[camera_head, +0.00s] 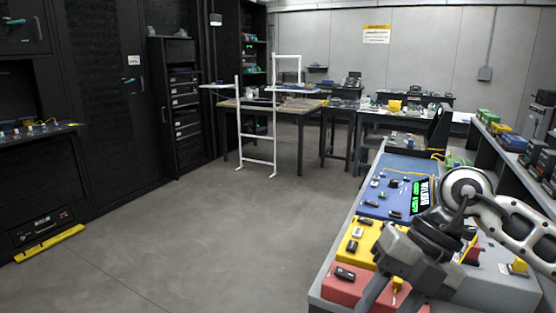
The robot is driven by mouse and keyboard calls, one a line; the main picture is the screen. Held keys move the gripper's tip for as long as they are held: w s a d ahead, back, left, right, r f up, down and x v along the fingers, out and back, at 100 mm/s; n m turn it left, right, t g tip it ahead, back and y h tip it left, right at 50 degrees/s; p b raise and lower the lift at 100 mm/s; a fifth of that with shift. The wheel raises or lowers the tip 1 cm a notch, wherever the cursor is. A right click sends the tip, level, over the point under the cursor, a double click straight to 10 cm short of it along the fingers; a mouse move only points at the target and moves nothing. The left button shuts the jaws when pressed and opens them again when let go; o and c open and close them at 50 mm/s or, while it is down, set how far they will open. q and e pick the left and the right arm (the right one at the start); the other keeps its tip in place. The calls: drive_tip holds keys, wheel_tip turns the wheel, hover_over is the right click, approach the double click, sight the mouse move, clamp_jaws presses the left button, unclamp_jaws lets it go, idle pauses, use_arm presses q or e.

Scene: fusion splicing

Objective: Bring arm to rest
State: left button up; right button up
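My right arm comes in from the right edge, and its dark grey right gripper (388,296) hangs over the near end of the workbench (328,271). Its two fingers point down and are spread apart, with no object seen between them. The fingertips reach the bottom edge of the picture, so their very ends are hard to see. Below and behind the fingers is a red panel (345,289) with small black parts on it. My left arm and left gripper are not in view.
A yellow panel (356,246) and a blue panel (372,200) with small connectors lie farther along the bench. A green-lit display (420,195) stands beside my arm. A shelf (515,170) runs along the right. A white frame (258,135) stands on open floor.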

drive_tip(key=s+a+r+g+y, duration=0.1)
drive_tip(key=s+a+r+y, duration=0.15)
drive_tip(key=a+y, duration=0.4)
drive_tip(key=s+a+r+g+y, duration=0.1)
drive_tip(key=s+a+y, duration=0.2)
drive_tip(key=a+y, duration=0.4)
drive_tip(key=w+d+f+m+t+h, duration=0.3)
drive_tip(key=w+f+m+t, duration=0.1)
drive_tip(key=m+t, duration=0.75)
drive_tip(key=w+d+f+m+t+h, duration=0.3)
drive_tip(key=f+m+t+h, duration=0.1)
drive_tip(key=m+t, duration=0.7)
drive_tip(key=s+d+f+m+g+h, duration=0.2)
drive_tip(key=s+f+m+h, duration=0.1)
drive_tip(key=f, duration=0.4)
drive_tip(key=s+d+f+m+g+h, duration=0.2)
drive_tip(key=s+f+m+g, duration=0.1)
drive_tip(key=f, duration=0.4)
drive_tip(key=s+d+f+m+g+h, duration=0.2)
drive_tip(key=s+f+m+g+h, duration=0.1)
drive_tip(key=s+f, duration=0.2)
wheel_tip(320, 180, down, 2)
drive_tip(key=shift+s+d+f+h, duration=0.1)
drive_tip(key=shift+s+d+h, duration=0.15)
drive_tip(key=shift+d+h, duration=0.1)
